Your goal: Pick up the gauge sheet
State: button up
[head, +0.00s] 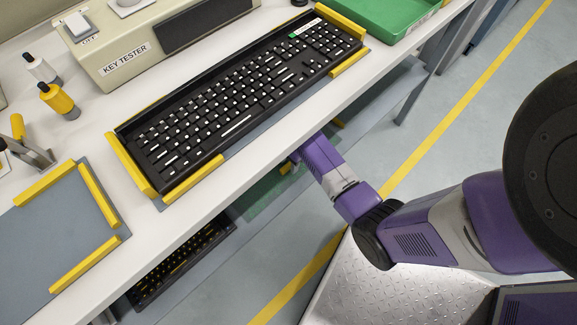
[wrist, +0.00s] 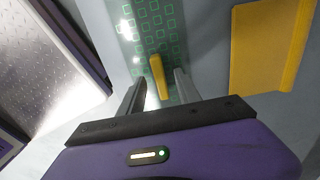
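The gauge sheet (wrist: 150,25) is a clear sheet printed with green squares. In the wrist view it lies on a grey surface, with a yellow tab (wrist: 157,72) standing at its near end. My gripper (wrist: 160,82) is open, with one finger on each side of the tab and a gap visible to both. In the head view a green patch of what looks like the sheet (head: 264,197) shows on the lower shelf. My gripper's fingers are hidden there under the table edge.
A black keyboard (head: 240,95) sits between yellow guides on the white tabletop (head: 95,275) above. Another keyboard (head: 185,262) lies on the lower shelf to the left. A yellow block (wrist: 265,45) stands right of my gripper in the wrist view.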

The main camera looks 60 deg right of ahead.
aim_at(288, 164)
jog(key=shift+f, duration=0.1)
grip_shut()
dwell(0.4)
jog(key=shift+r+p, duration=0.35)
jog(key=shift+r, duration=0.25)
notch_tip(288, 164, up, 2)
jog(key=shift+w+r+p, duration=0.1)
jog(key=shift+r+p, duration=0.1)
jog(key=shift+p, duration=0.3)
jog(key=s+d+p, duration=0.1)
jog(key=s+d, duration=0.3)
jog(key=s, duration=0.4)
jog(key=s+d, duration=0.4)
jog(key=s, duration=0.4)
jog(key=shift+d+p, duration=0.4)
jog(key=c, duration=0.8)
grip_release()
jog(key=shift+w, duration=0.1)
jog(key=shift+c, duration=0.2)
jog(key=shift+a, duration=0.1)
grip_shut()
